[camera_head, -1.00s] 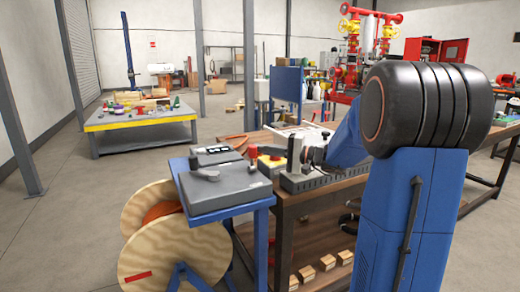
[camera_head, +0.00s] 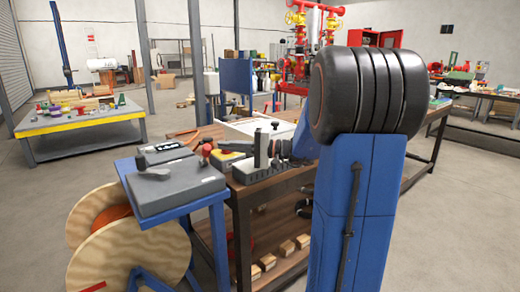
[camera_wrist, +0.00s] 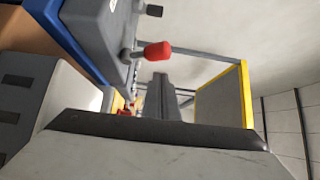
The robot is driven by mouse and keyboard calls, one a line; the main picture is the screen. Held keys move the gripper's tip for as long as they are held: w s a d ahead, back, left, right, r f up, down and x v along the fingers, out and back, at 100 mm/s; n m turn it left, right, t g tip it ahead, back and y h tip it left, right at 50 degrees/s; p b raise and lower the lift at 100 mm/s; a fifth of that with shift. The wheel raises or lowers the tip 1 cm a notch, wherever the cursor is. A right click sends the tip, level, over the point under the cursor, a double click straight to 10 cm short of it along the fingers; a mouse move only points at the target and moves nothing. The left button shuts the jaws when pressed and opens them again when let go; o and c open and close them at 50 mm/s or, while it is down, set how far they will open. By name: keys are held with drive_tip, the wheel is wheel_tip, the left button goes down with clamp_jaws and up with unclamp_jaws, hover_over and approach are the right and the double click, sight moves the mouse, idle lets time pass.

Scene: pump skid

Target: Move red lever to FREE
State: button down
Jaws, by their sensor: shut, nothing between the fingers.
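The red lever (camera_head: 207,150) has a red knob and sits at the right end of a grey box (camera_head: 178,187) on a blue stand. In the wrist view the red lever (camera_wrist: 157,50) sticks out sideways from the grey box (camera_wrist: 98,32) on a short grey stem. My gripper (camera_wrist: 161,78) shows there as a narrow dark grey shape, shut and empty. Its tip appears just below the red knob in the picture; I cannot tell if they touch. I cannot read any position label.
A black handle (camera_head: 154,172) lies on the grey box. A cable reel (camera_head: 105,240) stands below the stand. A yellow-edged table (camera_head: 85,128) is farther back left, with open floor before it.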

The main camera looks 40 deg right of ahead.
drive_tip(key=v, duration=1.3)
drive_tip(key=shift+f, duration=0.1)
drive_tip(key=shift+a, duration=0.1)
